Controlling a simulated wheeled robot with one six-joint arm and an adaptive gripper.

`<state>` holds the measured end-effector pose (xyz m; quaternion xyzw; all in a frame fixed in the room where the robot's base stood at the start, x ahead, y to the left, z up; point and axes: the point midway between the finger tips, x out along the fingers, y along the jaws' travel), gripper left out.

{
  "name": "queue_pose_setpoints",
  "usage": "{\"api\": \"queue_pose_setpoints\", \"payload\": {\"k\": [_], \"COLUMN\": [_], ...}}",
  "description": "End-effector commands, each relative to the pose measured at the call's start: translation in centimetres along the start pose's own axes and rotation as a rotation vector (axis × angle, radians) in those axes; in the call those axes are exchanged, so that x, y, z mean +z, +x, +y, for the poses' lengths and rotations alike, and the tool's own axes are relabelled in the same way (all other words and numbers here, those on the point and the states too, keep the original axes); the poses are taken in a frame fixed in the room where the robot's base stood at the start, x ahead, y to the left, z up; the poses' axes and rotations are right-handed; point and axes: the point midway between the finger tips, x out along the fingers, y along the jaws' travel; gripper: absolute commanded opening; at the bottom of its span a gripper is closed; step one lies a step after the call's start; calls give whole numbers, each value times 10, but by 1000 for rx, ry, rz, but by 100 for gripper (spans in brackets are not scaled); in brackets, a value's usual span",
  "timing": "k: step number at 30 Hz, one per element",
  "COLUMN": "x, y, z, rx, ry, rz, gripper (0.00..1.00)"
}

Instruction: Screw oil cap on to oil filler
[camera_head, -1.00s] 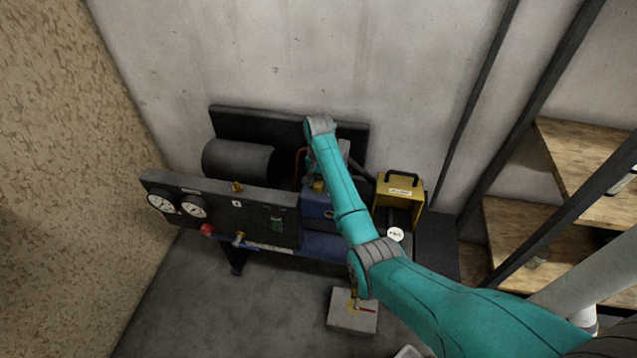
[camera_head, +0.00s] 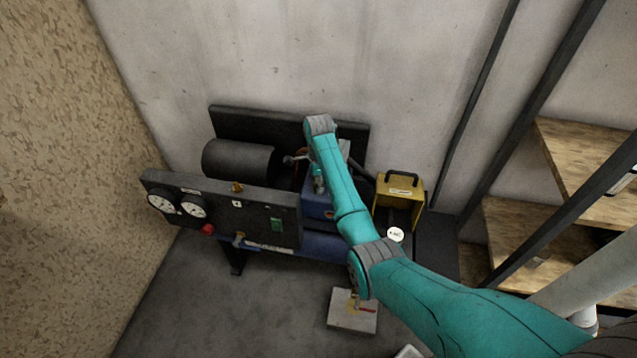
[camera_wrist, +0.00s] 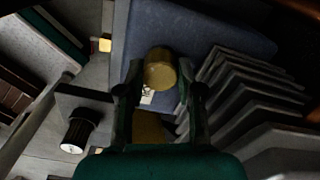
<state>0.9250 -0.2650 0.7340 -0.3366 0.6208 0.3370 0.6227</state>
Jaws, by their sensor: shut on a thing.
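The gold, round oil cap (camera_wrist: 160,70) is between the two fingers of my gripper (camera_wrist: 160,82) in the wrist view, with the blue housing (camera_wrist: 205,40) of the machine behind it. My gripper is shut on the cap. I cannot see the oil filler itself, nor tell whether the cap touches it. In the head view my arm hides most of the gripper, which is over the blue housing (camera_head: 316,208) at the right part of the machine. The cap cannot be made out there.
The machine's black panel (camera_head: 262,212) with gauges and valves is left of my arm. A yellow box (camera_head: 401,184) with a black handle stands right. Grey fins (camera_wrist: 245,95) lie right of the gripper in the wrist view. A grey block (camera_head: 352,318) sits on the floor.

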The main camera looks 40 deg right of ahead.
Motion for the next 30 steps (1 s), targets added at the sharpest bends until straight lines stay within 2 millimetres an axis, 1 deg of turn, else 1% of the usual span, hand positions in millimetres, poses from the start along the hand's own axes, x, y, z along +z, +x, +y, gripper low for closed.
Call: {"api": "queue_pose_setpoints", "payload": {"k": [9, 13, 16, 23, 24, 26, 27, 28, 30], "x": [0, 0, 0, 0, 0, 0, 0, 0, 0], "y": [0, 0, 0, 0, 0, 0, 0, 0, 0], "z": [0, 0, 0, 0, 0, 0, 0, 0, 0], "rx": [0, -1, -1, -1, -1, -1, -1, -1, -1], "ry": [360, 484, 535, 546, 546, 545, 545, 545, 545], "rz": [1, 1, 1, 1, 1, 1, 1, 1, 1], "gripper": [0, 0, 0, 0, 38, 53, 63, 65, 65]}}
